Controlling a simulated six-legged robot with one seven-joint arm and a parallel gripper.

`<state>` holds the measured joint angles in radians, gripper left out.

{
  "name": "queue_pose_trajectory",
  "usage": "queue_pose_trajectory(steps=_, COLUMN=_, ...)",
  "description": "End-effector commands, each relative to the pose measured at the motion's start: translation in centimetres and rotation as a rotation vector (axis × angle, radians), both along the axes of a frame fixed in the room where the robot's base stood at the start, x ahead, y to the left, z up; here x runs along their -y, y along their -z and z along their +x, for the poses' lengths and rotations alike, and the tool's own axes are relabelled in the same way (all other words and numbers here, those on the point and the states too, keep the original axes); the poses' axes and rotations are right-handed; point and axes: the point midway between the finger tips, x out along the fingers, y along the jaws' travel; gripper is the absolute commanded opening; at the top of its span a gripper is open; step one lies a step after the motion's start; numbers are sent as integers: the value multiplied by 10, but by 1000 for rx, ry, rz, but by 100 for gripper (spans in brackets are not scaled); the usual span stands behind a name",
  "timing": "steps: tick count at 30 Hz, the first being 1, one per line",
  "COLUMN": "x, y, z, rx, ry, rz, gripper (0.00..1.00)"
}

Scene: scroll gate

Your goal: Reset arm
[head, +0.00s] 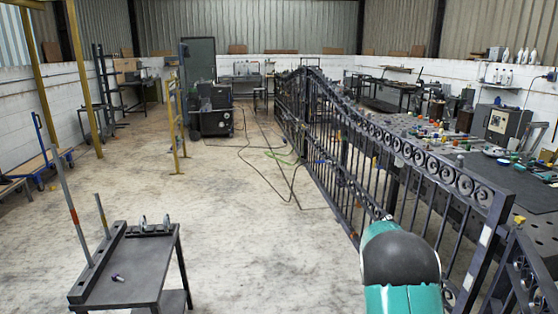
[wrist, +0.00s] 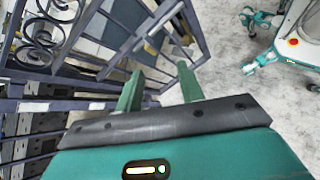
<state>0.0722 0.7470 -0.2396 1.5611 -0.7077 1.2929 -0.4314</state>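My gripper (wrist: 160,72) shows in the wrist view with its two green fingers spread apart. I see nothing clearly held between them. A dark metal scroll gate (wrist: 95,45) with rings and bars lies behind and to the left of the fingers; whether a finger touches it I cannot tell. In the head view the same gate (head: 345,140) runs from the far middle to the near right, with a row of scroll rings along its top. My teal and dark arm shows at the lower right, in front of the gate, and my fingers are not visible there.
A dark small table (head: 135,265) with upright posts stands at the near left. A long workbench (head: 470,165) with tools lies behind the gate. A welding machine (head: 212,115) and cables (head: 265,150) are farther back. The concrete floor (head: 240,230) in the middle is mostly clear.

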Motion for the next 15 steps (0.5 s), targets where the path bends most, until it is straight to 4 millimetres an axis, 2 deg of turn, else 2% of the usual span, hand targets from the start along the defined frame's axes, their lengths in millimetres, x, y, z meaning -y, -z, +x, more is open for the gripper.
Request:
queue_pose_trajectory(steps=1, x=-10, y=-16, z=-4, rx=53, ry=11, rz=25, gripper=38)
queue_pose_trajectory(steps=3, x=-25, y=-34, z=-10, rx=122, ry=31, rz=59, gripper=38)
queue_pose_trajectory(steps=8, x=-60, y=-72, z=-27, rx=276, ry=71, rz=141, gripper=38)
queue_pose_trajectory(steps=15, x=-113, y=-122, z=-62, rx=496, ry=130, rz=264, gripper=38)
